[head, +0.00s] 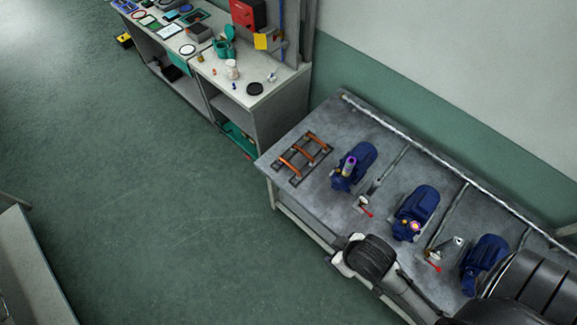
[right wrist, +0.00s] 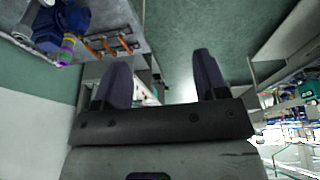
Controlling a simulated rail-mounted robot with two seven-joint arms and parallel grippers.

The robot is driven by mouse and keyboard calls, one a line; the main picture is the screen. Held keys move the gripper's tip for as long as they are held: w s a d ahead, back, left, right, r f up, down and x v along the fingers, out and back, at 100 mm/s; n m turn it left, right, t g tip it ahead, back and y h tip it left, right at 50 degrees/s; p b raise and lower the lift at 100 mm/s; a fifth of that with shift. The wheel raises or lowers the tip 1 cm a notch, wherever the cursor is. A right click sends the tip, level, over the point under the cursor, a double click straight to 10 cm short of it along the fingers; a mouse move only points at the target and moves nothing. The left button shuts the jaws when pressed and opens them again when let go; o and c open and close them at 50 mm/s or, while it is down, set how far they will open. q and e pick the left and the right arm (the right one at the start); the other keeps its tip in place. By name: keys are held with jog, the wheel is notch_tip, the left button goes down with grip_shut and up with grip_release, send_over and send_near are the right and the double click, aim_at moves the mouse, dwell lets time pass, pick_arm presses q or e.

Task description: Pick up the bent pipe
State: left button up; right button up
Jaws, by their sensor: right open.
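Three orange bent pipes (head: 303,153) lie across a dark rack (head: 295,179) at the left end of the grey workbench in the head view. They also show at the upper left of the right wrist view (right wrist: 106,46). My right gripper (right wrist: 162,78) is open, with nothing between its two dark fingers; the pipes are beyond it and apart from it. In the head view my right arm comes in at the lower right, with the gripper's fingers not clearly visible. My left gripper is not in view.
Several blue pumps (head: 414,212) stand along the workbench (head: 395,178), with red-handled valves (head: 363,206) beside them. A second bench (head: 268,106) at the back carries green and black items. The green floor (head: 160,190) to the left is clear.

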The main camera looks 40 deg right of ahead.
jog(key=shift+c, duration=0.5)
jog(key=shift+c, duration=0.8)
